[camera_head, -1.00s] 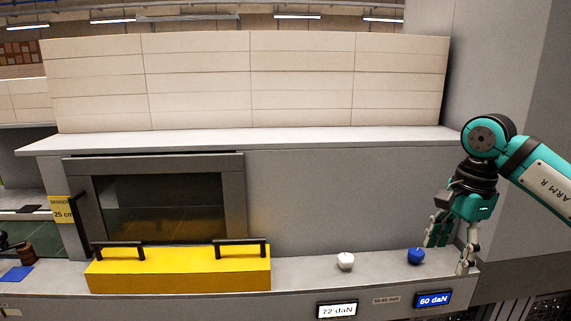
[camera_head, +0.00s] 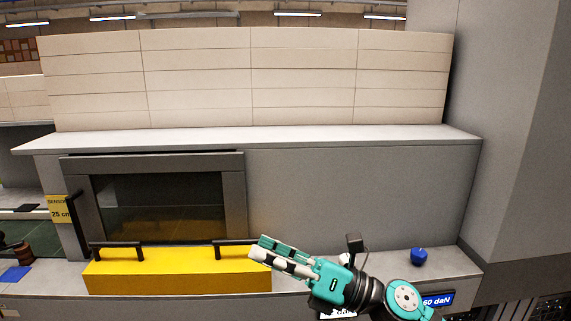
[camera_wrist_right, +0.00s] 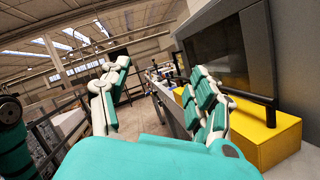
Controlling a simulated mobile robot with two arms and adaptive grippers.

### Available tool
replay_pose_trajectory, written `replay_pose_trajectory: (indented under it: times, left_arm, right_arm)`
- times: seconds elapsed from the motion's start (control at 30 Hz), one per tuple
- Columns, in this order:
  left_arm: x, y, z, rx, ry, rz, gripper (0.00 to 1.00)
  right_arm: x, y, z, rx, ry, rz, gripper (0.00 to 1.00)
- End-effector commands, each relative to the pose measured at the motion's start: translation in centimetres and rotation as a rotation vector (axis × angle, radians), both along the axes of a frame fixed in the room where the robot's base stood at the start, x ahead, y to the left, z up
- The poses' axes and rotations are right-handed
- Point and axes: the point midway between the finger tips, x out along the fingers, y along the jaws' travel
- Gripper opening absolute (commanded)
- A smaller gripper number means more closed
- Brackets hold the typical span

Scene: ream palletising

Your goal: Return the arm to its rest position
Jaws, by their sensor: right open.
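My right gripper (camera_head: 262,252) is in the lower middle of the head view, pointing left, in front of the right end of the yellow box (camera_head: 178,272). In the right wrist view its two fingers (camera_wrist_right: 158,100) stand wide apart with nothing between them. The yellow box (camera_wrist_right: 268,135) shows there to the right of the fingers. My right forearm comes in from the bottom right of the head view. My left gripper is in neither view.
A dark glass door (camera_head: 160,205) stands behind the yellow box. Pale stacked blocks (camera_head: 250,80) line the shelf above.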

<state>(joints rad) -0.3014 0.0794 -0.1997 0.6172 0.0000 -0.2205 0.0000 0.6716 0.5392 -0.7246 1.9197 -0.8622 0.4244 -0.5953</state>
Motion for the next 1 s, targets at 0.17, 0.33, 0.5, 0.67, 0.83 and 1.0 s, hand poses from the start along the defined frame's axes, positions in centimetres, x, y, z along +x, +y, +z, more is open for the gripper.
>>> replay_pose_trajectory:
  times: [0.17,0.33,0.5,0.67,0.83,1.0]
  left_arm:
    - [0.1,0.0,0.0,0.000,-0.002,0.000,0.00]
    - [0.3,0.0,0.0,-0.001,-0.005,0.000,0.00]
    - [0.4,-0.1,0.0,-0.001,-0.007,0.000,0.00]
    - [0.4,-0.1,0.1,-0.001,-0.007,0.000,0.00]
    - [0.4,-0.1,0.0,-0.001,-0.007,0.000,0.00]
    - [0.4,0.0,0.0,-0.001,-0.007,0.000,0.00]
  right_arm:
    - [3.3,-5.5,-1.4,0.478,0.529,-0.238,0.63]
    - [4.6,-13.1,-9.9,0.872,1.069,-0.511,0.63]
    - [0.7,-18.8,-20.9,1.162,1.534,-0.798,0.63]
    - [-6.4,-21.6,-29.1,1.347,1.876,-1.060,0.63]
    - [-13.1,-22.8,-33.8,1.452,2.101,-1.277,0.63]
    - [-18.9,-23.3,-36.3,1.511,2.258,-1.457,0.63]
